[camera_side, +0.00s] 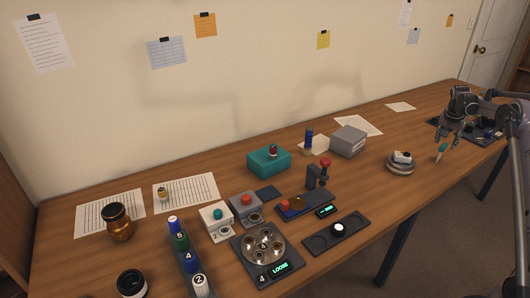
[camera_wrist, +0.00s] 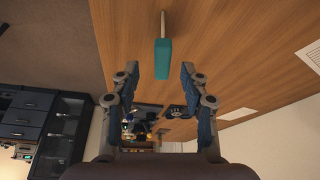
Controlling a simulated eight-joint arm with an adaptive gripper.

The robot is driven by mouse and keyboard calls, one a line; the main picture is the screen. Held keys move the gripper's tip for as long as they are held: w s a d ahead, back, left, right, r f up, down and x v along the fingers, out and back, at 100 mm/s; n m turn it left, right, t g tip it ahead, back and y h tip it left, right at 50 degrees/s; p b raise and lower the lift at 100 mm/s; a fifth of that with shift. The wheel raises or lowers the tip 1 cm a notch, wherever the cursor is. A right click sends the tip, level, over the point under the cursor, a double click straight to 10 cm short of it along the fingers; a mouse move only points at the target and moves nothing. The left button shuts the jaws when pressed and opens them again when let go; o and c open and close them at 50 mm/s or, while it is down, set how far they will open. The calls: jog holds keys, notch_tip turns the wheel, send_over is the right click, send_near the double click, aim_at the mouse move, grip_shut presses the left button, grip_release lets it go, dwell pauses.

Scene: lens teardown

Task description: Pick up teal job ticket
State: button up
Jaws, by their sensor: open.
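Dark items (camera_side: 484,132) lie behind my gripper at the right. A grey box (camera_side: 348,141), teal box (camera_side: 268,161) and several fixtures fill the middle. Wood around the ticket is clear.

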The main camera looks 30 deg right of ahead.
aim_at(444, 146)
jog(key=shift+x, duration=2.4)
jog(key=shift+w+a, duration=0.1)
jog(key=shift+a, duration=0.05)
jog(key=shift+c, duration=0.3)
grip_shut()
